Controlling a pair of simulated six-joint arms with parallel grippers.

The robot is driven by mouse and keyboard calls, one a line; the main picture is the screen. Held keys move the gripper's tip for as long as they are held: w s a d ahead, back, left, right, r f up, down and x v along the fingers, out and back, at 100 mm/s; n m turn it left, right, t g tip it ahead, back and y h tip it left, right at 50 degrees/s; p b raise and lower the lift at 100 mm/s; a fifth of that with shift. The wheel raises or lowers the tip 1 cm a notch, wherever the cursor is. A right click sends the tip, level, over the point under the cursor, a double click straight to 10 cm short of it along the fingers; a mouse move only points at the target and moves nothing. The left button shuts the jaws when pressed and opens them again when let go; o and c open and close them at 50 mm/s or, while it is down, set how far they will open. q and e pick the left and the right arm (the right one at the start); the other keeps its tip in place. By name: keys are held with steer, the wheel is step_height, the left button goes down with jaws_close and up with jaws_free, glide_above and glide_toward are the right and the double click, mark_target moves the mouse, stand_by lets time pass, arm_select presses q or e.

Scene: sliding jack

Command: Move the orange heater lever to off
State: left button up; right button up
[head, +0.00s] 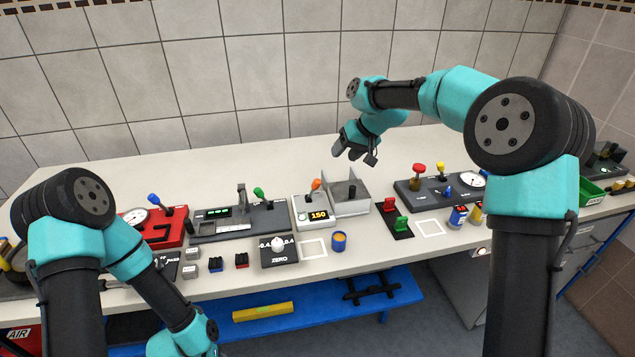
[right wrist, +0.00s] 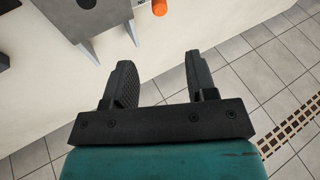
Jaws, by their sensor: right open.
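The orange heater lever (head: 315,185) stands up from a light grey heater box (head: 301,214) near the middle of the bench in the head view. The box has a display reading 150. My right gripper (head: 355,157) is open and empty, above and to the right of the lever, apart from it. In the right wrist view my gripper's two fingers (right wrist: 160,78) are spread with nothing between them.
A blue cup (head: 339,242) stands in front. The bench behind is clear up to the tiled wall.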

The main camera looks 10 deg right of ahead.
mark_target(319, 180)
steer(key=x, duration=1.5)
steer(key=shift+w+f, duration=0.15)
steer(key=shift+f, duration=0.1)
jaws_close()
